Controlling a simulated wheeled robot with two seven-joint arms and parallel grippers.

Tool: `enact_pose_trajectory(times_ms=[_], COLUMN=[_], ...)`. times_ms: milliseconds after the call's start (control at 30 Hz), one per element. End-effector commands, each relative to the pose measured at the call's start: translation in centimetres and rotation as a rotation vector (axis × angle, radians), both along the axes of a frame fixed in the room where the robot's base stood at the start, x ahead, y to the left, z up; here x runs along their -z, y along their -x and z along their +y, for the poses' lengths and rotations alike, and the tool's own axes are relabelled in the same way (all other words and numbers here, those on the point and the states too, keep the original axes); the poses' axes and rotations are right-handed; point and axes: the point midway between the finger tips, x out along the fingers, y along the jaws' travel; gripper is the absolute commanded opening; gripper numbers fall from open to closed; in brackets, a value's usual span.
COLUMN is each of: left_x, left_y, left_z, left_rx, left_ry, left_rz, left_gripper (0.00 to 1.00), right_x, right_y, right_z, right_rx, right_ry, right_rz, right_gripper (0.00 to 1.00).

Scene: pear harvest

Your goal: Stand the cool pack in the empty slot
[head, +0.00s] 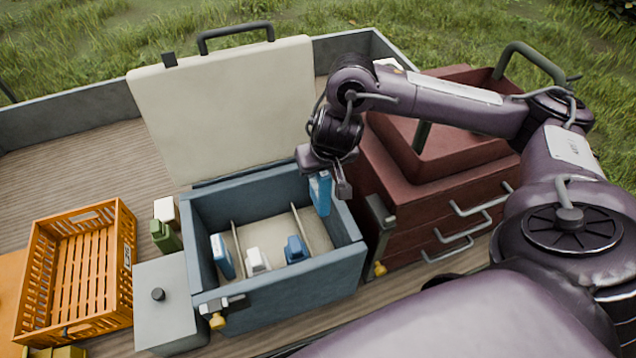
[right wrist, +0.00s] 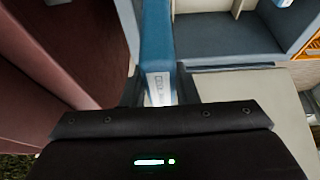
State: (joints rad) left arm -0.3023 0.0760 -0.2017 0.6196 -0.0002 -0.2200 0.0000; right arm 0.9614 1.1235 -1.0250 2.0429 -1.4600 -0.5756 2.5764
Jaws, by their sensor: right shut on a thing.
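A blue cool pack with a white label (head: 320,193) is held upright by my right gripper (head: 326,178) at the right end of the open blue cooler box (head: 290,293). In the right wrist view the cool pack (right wrist: 157,50) stands between the dark fingers (right wrist: 155,92). Its lower end is inside the box; whether it touches the floor or wall is unclear. Thin dividers (head: 237,249) split the box. Another blue and white pack (head: 222,256) stands in the left slot. A white item (head: 257,261) and a blue item (head: 295,249) lie in the middle. My left gripper is not visible.
The cream lid (head: 228,105) stands open behind the box. A dark red tool chest (head: 440,185) is close on the right. Wooden bed (head: 90,165) shows bare at back left.

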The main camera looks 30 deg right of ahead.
Motion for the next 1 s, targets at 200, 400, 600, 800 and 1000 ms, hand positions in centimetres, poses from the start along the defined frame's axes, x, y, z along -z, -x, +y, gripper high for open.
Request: enact_pose_trajectory(times_ms=[200, 400, 600, 800, 1000], left_x=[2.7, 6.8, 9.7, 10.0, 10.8], left_y=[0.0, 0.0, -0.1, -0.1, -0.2], left_z=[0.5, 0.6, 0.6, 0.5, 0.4], left_rx=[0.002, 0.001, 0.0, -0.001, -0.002], left_ry=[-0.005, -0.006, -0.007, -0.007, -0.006], left_rz=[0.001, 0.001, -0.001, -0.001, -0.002], left_gripper=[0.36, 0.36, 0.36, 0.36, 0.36], right_x=[3.9, 9.6, 14.0, 15.6, 18.3], right_y=[0.2, 0.2, 0.2, 0.1, 0.2], right_z=[-0.2, -0.2, -0.2, -0.3, -0.3], right_rx=[0.005, 0.006, 0.006, 0.005, 0.006], right_ry=[-0.002, -0.004, -0.002, -0.001, 0.0], right_rz=[0.005, 0.005, 0.004, 0.0, 0.002], right_gripper=[0.0, 0.0, 0.0, 0.0, 0.0])
